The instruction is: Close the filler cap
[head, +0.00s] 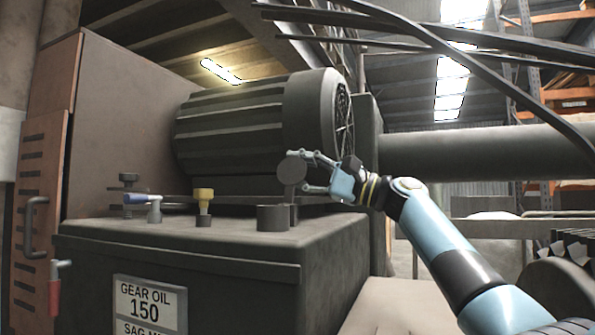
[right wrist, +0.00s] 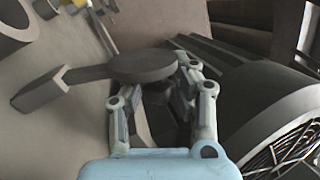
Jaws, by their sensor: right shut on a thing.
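The filler cap (head: 292,171) is a dark round disc, raised on its hinge arm above the top of the gear oil tank (head: 210,252). The short open filler neck (head: 273,218) stands on the tank, below and left of the cap. My right gripper (head: 316,173) reaches in from the right and is shut on the cap's edge. In the right wrist view, the cap (right wrist: 142,66) lies at the tips of my right gripper (right wrist: 155,84), its arm running left to a block. The neck (right wrist: 12,28) shows at the top left there. My left gripper is not in view.
A large ribbed motor (head: 255,120) stands just behind the cap. A blue-handled valve (head: 142,199) and a yellow-topped fitting (head: 204,195) stand on the tank left of the neck. A red-handled lever (head: 54,290) is at the lower left.

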